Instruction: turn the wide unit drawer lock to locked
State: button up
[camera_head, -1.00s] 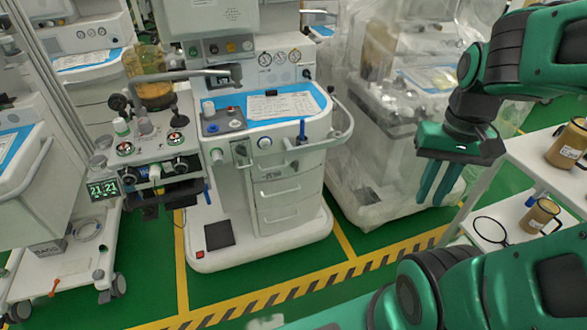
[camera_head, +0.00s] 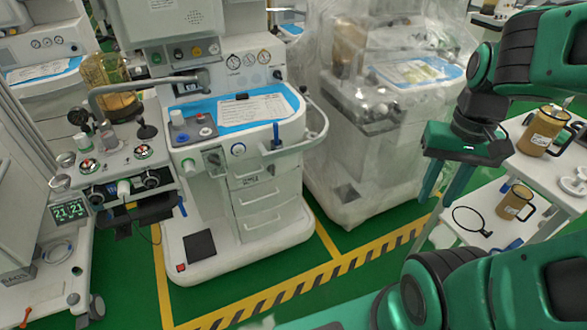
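A white anaesthesia cart (camera_head: 289,226) stands in the middle with a stack of drawers (camera_head: 262,202) in its front. Which cart is the wide unit is also not clear. My gripper (camera_head: 442,184) hangs at the right, fingers pointing down with a gap between them. It is empty and well apart from the cart's drawers, in front of the plastic-covered unit.
A plastic-covered machine (camera_head: 350,180) stands right of the cart. Green floor with a yellow-black striped line (camera_head: 345,268) lies open in front. Another cart is at the left.

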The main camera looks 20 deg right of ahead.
aim_at(270, 169)
jog(key=z, duration=1.4)
jog(key=k, duration=1.35)
jog(key=u, duration=1.1)
jog(key=i, duration=1)
jog(key=z, duration=0.05)
